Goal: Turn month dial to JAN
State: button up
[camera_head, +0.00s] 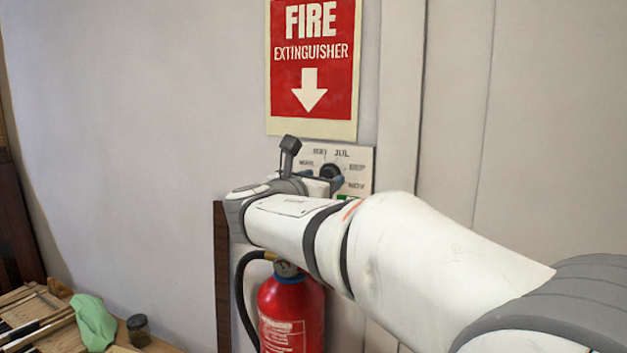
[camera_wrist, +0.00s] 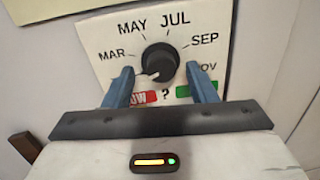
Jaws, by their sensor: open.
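The month dial is a round black knob (camera_wrist: 160,60) on a white panel (camera_wrist: 100,40) on the wall. MAR, MAY, JUL, SEP and part of NOV are readable around it. A small light mark shows at the knob's lower left edge. The spot below MAR is covered by my left finger, so JAN is not readable. My gripper (camera_wrist: 160,69) is open, with one blue finger on each side of the knob and visible gaps between. In the head view the knob (camera_head: 330,172) is partly behind my gripper (camera_head: 322,184).
A red label (camera_wrist: 143,97), a question mark and a green label (camera_wrist: 197,88) sit below the knob. A fire extinguisher sign (camera_head: 313,60) hangs above the panel. A red extinguisher (camera_head: 291,312) stands below my arm. A cluttered table (camera_head: 125,338) is at lower left.

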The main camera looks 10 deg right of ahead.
jog(key=b+v, duration=0.1)
jog(key=v, duration=0.6)
jog(key=shift+s, duration=0.15)
jog(key=s+d+f+m+g+y, duration=0.2)
jog(key=s+d+f+m+g, duration=0.3)
jog(key=f, duration=0.4)
jog(key=s+d+f+m+g+y, duration=0.2)
jog(key=s+d+f+m, duration=0.25)
jog(key=f+m, duration=0.35)
jog(key=s+a+f+m+g+y, duration=0.2)
jog(key=s+f+m+y, duration=0.1)
jog(key=s+f+m, duration=0.3)
jog(key=s+a+f+m+g+y, duration=0.1)
jog(key=s+a+f+m+y, duration=0.1)
jog(key=s+f+m+y, duration=0.2)
notch_tip(320, 180, down, 5)
jog(key=s+m, duration=0.2)
jog(key=m, duration=0.2)
jog(key=shift+s+a+g, duration=0.3)
jog(key=shift+a+g, duration=0.05)
jog(key=shift+g, duration=0.05)
jog(key=shift+r, duration=0.1)
